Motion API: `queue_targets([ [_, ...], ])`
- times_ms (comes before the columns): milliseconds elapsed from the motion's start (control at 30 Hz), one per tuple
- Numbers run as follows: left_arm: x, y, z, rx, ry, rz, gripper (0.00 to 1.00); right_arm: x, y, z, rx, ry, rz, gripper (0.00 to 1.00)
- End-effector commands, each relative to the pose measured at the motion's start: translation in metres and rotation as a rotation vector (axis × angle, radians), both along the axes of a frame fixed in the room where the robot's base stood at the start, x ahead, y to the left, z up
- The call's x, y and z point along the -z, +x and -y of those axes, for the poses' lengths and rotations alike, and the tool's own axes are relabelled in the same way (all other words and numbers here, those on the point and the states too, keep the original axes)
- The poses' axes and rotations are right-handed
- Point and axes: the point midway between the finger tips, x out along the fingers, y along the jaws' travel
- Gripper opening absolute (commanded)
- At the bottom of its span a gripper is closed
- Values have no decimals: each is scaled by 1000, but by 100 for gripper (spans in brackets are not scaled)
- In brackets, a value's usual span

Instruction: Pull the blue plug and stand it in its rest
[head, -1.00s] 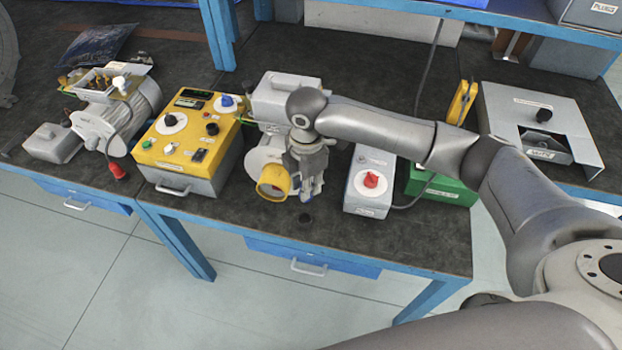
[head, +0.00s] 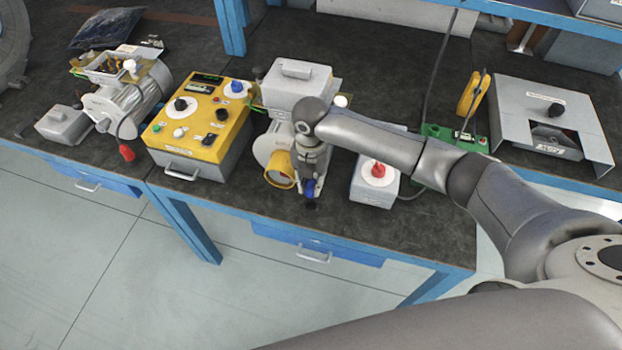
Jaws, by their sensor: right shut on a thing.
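My right gripper (head: 309,182) points down in front of the grey blower (head: 270,146) and is shut on the blue plug (head: 311,193). The plug shows as a small blue patch at the fingertips, and the fingers hide part of it. A small dark round spot on the bench, which looks like the rest (head: 311,206), lies right at the plug's lower end. I cannot tell whether the plug touches it or is just above it. My left gripper is not in view.
The blower's yellow ring (head: 279,170) is close on the gripper's left. A grey box with a red knob (head: 378,170) stands close on its right. A yellow control box (head: 200,127) is further left. The bench's front edge (head: 250,221) is near.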

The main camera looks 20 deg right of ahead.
Motion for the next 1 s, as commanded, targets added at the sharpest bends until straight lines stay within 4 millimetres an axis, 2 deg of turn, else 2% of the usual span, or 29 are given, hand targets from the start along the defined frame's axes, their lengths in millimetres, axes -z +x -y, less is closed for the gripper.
queue_targets([
  [267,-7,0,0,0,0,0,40,-2,0,0,-22,-2,-1,0],
  [700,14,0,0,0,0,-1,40,36,0,0,-27,-3,-2,0],
  [1000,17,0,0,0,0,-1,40,44,0,0,-27,-1,0,0],
])
